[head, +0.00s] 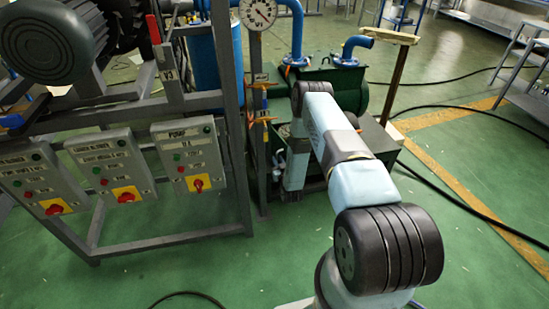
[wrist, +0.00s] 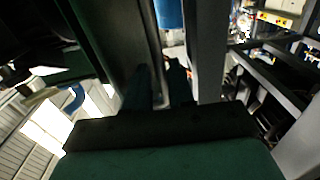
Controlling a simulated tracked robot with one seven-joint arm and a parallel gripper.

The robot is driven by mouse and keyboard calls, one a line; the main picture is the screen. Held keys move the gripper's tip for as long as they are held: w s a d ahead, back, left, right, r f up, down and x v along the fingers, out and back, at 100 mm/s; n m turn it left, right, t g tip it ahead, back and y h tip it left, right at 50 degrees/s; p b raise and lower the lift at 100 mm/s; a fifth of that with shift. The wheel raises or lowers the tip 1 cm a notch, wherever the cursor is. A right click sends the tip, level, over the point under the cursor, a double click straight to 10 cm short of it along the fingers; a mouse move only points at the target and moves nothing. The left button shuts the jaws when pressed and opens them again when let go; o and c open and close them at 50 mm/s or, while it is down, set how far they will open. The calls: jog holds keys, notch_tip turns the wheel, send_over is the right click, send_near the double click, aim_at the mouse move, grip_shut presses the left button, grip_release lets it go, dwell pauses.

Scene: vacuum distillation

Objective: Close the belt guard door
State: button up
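A dark green machine housing (head: 345,90) stands behind my arm in the head view, with blue pipes above it. It may carry the belt guard, but I cannot make out the door for certain. A dark green panel (wrist: 82,30) shows at the upper left of the wrist view; I cannot tell if it is the door. My gripper (wrist: 158,84) shows there as two dark fingers with a narrow gap between them and nothing clearly held. It points between dark upright parts; contact cannot be told. In the head view my arm and the dark surroundings largely hide the gripper.
A grey steel frame (head: 232,120) with switch boxes (head: 190,155) stands left of my arm. A gauge (head: 258,13) sits above. A tan-topped post (head: 390,35) stands right of the housing. Black cables (head: 470,108) cross the green floor, which is mostly clear at right.

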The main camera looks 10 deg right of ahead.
jog(key=shift+w, duration=1.75)
grip_shut()
jog(key=shift+a, duration=0.1)
